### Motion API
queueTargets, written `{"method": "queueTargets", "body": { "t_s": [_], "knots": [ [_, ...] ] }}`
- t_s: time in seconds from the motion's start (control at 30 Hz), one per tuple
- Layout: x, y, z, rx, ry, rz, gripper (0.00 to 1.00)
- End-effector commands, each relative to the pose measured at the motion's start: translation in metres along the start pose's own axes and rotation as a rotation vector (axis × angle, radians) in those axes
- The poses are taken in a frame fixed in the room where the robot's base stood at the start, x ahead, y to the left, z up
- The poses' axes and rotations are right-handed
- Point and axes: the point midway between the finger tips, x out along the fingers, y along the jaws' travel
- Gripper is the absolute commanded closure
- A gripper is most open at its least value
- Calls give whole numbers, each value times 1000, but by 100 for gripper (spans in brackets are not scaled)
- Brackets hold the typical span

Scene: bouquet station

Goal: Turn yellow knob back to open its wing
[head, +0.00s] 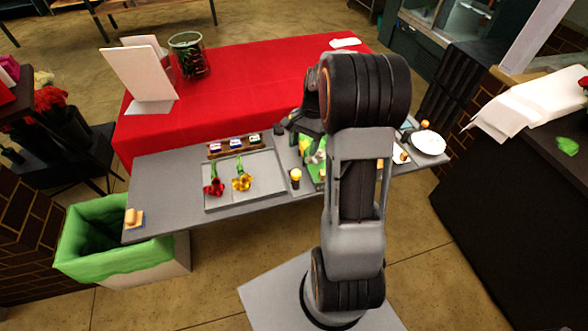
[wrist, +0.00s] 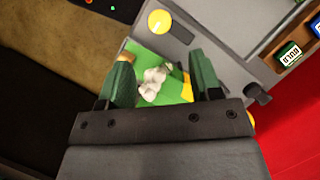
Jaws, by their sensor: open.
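A round yellow knob-like top (head: 295,174) stands on the grey table just left of the green board (head: 312,172). White flowers (wrist: 152,82) show between the fingers, with a yellow strip (wrist: 186,90) near the right finger. Whether that strip is a wing, I cannot tell. In the head view my arm covers much of the board.
A grey tray (head: 265,190) holds a red flower (head: 213,186) and a yellow flower (head: 241,181). A rack of small labelled blocks (head: 236,146) stands behind it. A dark knob (wrist: 258,93) is right of my fingers. A white plate (head: 428,143) sits at the table's right.

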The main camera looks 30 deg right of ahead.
Motion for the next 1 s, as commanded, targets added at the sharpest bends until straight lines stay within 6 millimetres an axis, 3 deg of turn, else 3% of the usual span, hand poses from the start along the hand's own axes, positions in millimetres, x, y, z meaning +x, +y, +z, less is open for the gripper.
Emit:
{"method": "queueTargets", "body": {
  "t_s": [0.23, 0.5, 1.0],
  "knots": [
    [48, 0, 2, -5, -4, 6, 42],
    [82, -1, 2, -6, -1, 3, 42],
    [94, -1, 1, -6, 1, 2, 42]
  ]
}}
